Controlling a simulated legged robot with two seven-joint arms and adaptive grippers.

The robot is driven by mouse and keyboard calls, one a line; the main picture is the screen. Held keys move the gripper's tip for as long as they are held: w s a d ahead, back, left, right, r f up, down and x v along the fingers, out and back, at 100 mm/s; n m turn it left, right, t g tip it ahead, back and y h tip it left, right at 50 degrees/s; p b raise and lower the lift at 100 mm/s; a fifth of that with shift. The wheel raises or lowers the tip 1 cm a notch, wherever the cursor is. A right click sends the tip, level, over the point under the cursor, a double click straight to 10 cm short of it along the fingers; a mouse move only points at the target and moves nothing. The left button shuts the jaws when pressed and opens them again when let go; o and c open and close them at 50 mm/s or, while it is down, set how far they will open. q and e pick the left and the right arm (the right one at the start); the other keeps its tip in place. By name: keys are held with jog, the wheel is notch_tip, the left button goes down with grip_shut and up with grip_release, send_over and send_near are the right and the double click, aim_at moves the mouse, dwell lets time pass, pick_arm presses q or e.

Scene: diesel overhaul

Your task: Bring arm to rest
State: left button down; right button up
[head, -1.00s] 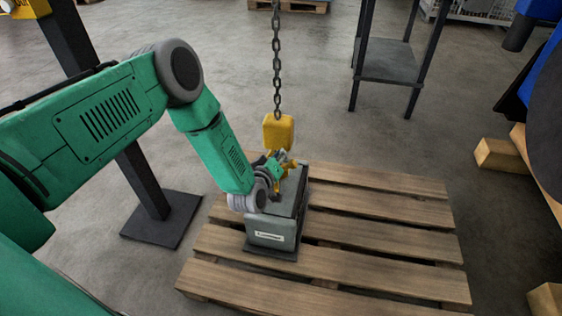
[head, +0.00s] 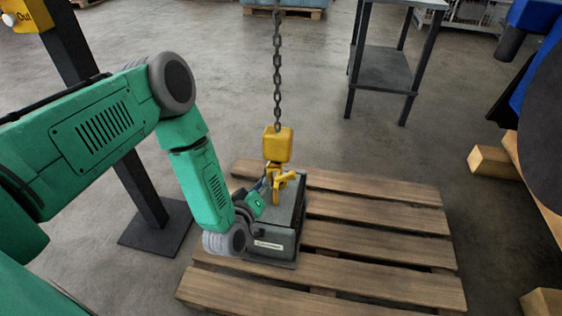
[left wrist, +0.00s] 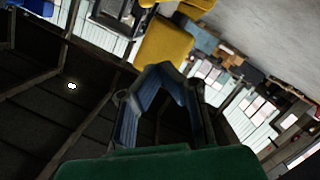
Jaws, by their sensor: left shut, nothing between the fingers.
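My left gripper (head: 262,186) is at the left side of the grey box, close to the yellow hook. In the left wrist view its blue-grey fingers (left wrist: 162,70) meet at the tips, with nothing visible between them. The yellow hoist block (head: 277,145) hangs on a dark chain, and its hook (head: 284,184) is over the box's top. Whether the hook is engaged there is unclear. The grey box (head: 287,222) with a white label stands on the wooden pallet, its left part hidden by my wrist. A yellow block also shows in the left wrist view (left wrist: 165,45). My right gripper is not in view.
The slatted pallet (head: 375,240) is bare right of the box. A dark post on a base plate (head: 157,228) stands left, behind my arm. A grey stand (head: 385,68) is at the back. Wooden blocks (head: 493,161) lie at the right. Open floor lies between.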

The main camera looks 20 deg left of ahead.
pick_arm(q)
jog(key=s+d+f+m+g+h, duration=0.1)
jog(key=s+d+f+m+g, duration=0.25)
jog(key=s, duration=0.35)
jog(key=s+d+f+m+g+h, duration=0.2)
jog(key=s+g, duration=0.3)
jog(key=s, duration=0.2)
jog(key=s+a+r+m+g+y, duration=0.1)
jog(key=s+a+m+g, duration=0.1)
jog(key=s, duration=0.7)
jog(key=s+a+r+m+g, duration=0.1)
jog(key=s+g, duration=0.3)
jog(key=s, duration=0.5)
jog(key=shift+s+a+m+g+y+p, duration=0.15)
jog(key=shift+a+m+g+y+p, duration=0.2)
jog(key=shift+a+m, duration=0.35)
